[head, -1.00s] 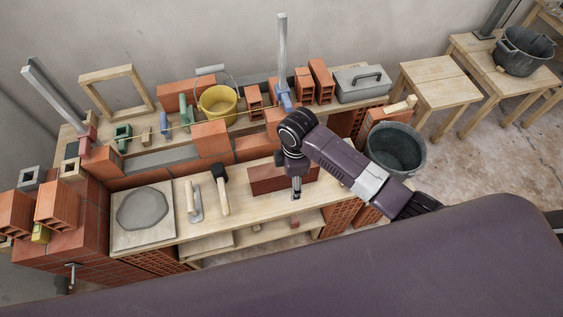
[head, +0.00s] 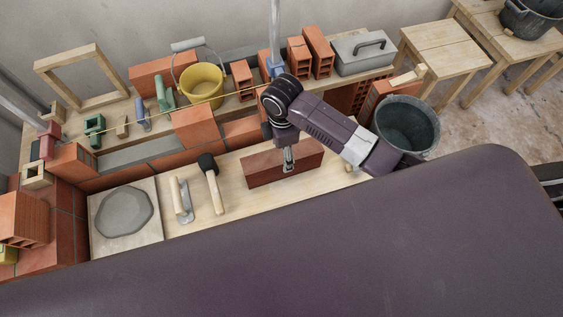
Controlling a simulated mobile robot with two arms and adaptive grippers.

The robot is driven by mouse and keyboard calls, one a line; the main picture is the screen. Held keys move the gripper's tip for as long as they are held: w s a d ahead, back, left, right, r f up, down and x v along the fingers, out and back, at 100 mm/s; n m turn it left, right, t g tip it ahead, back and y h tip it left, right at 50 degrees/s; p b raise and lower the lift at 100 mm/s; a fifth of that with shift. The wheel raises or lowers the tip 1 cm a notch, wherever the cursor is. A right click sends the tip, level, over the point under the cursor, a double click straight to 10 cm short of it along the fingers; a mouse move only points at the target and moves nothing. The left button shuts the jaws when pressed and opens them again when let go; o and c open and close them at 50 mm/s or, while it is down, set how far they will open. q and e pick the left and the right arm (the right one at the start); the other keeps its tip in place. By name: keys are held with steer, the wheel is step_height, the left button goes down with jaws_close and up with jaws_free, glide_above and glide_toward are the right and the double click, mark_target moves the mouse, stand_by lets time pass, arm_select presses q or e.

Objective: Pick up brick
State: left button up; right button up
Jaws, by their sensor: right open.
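A long red-orange brick (head: 262,168) lies on the light wooden work board. My right gripper (head: 288,164) is open and points down at this brick, right of its middle. Its fingertips overlap the brick's top and front face in the head view; I cannot tell whether they touch it. My right wrist and forearm hide the area behind and right of the brick. My left gripper is not in view.
A trowel (head: 181,199) and a mallet (head: 211,182) lie left of the brick, beside a mortar board (head: 97,238). A low brick wall (head: 195,128) runs behind. A dark bucket (head: 408,125) stands at the right. My purple body covers the foreground.

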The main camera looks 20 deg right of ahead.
step_height(320, 180, down, 7)
steer(key=shift+w+d+f, duration=0.15)
steer(key=shift+f, duration=0.05)
stand_by(0.3)
steer(key=shift+c, duration=0.7)
jaws_close()
steer(key=shift+w+r+p, duration=0.15)
steer(key=shift+r+p, duration=0.05)
steer(key=shift+p, duration=0.1)
